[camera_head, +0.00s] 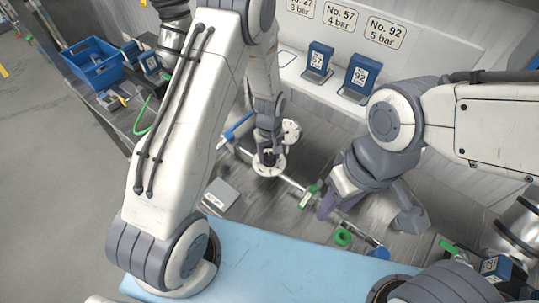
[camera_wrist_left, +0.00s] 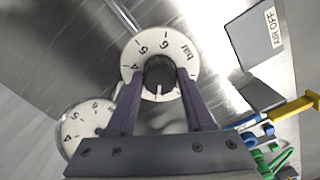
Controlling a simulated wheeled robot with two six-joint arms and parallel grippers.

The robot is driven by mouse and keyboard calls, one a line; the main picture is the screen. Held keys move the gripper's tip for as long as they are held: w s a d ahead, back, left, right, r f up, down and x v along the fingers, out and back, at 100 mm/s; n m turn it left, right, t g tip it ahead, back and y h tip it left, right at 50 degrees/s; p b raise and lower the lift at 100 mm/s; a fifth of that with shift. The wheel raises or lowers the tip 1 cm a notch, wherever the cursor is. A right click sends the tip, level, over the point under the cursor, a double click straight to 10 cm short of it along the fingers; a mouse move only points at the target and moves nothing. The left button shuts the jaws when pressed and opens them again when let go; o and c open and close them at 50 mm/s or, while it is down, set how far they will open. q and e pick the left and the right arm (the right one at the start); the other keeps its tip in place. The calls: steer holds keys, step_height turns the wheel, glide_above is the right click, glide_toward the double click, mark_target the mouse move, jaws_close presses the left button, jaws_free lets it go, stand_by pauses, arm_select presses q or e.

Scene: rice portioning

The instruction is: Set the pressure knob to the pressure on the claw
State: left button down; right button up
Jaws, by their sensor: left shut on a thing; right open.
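My left gripper (camera_head: 268,156) reaches down to a round white pressure dial (camera_head: 268,171) on the bench. In the left wrist view its two purple fingers (camera_wrist_left: 160,78) are shut on the dark knob (camera_wrist_left: 160,70) at the middle of that dial (camera_wrist_left: 134,58). The dial carries numbers and the word bar. A pale line shows below the knob; I cannot tell the exact setting. A second white dial (camera_head: 291,131) sits beside it. My right gripper (camera_head: 338,203) is open above the bench at right. No claw with a pressure marking is clearly identifiable.
Wall signs read No. 57 4 bar (camera_head: 341,17) and No. 92 5 bar (camera_head: 386,32); a third shows 3 bar. Blue tagged blocks (camera_head: 360,78) stand below. A pipe (camera_head: 290,183), a green-handled valve (camera_head: 308,197) and an AIR OFF plate (camera_wrist_left: 254,38) are near.

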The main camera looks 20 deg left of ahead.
mark_target(269, 156)
arm_select(q)
steer(key=m+b, duration=0.1)
steer(key=m, duration=0.4)
steer(key=shift+b, duration=0.4)
steer(key=shift+m+b, duration=0.5)
steer(key=shift+m, duration=1.7)
steer(key=shift+c, duration=1.4)
jaws_free()
step_height(269, 156, up, 10)
steer(key=b, duration=0.2)
steer(key=shift+r, duration=0.25)
